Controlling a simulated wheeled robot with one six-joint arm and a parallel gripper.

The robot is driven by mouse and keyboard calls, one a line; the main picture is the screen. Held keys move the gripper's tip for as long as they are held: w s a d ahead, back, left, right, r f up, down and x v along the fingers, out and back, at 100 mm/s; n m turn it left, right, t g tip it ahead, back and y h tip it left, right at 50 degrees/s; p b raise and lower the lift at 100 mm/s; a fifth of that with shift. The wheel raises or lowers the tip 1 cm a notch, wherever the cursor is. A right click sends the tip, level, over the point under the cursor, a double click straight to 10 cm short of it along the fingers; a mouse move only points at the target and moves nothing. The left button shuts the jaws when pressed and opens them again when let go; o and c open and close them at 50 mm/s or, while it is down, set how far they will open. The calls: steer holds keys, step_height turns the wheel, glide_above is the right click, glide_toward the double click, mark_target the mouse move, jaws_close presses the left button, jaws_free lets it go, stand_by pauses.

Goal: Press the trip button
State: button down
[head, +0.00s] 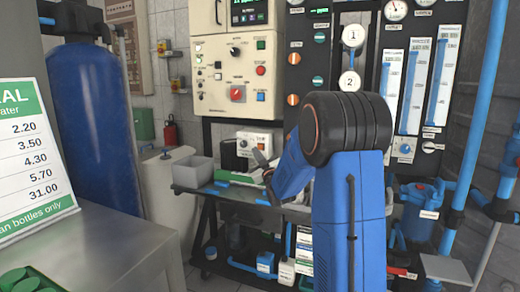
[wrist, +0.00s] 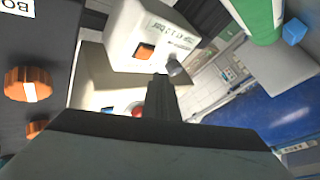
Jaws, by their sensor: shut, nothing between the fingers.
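My gripper (wrist: 160,84) is shut and empty. Its dark fingers point at a white box (wrist: 122,38) with an orange square and printed text that seems to read a pressure in bar. The fingertips overlap the box's lower edge in the wrist view; I cannot tell whether they touch it. A small red round button (wrist: 137,110) shows just left of the fingers, partly hidden by the gripper body. In the head view my gripper (head: 266,170) is beside a small white box (head: 254,137) above the cart; which control is the trip button is not clear.
A control panel (head: 222,75) with several buttons hangs behind. A grey bin (head: 194,170) stands on the cart left of my gripper. A black panel with orange knobs (wrist: 28,84) is close at left in the wrist view. A steel counter (head: 105,248) is at front left.

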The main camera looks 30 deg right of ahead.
steer(key=shift+w+d, duration=0.65)
steer(key=shift+d, duration=0.2)
stand_by(1.6)
steer(key=shift+w+d, duration=0.3)
steer(key=shift+d, duration=0.05)
steer(key=shift+w+d, duration=0.25)
steer(key=shift+d, duration=0.1)
stand_by(0.9)
steer(key=shift+a, duration=0.1)
stand_by(0.4)
steer(key=shift+s+a, duration=0.55)
steer(key=shift+a, duration=0.05)
steer(key=shift+s+a, duration=0.8)
steer(key=shift+a, duration=0.2)
steer(key=shift+s+a, duration=0.75)
steer(key=shift+a, duration=0.2)
steer(key=shift+a, duration=0.1)
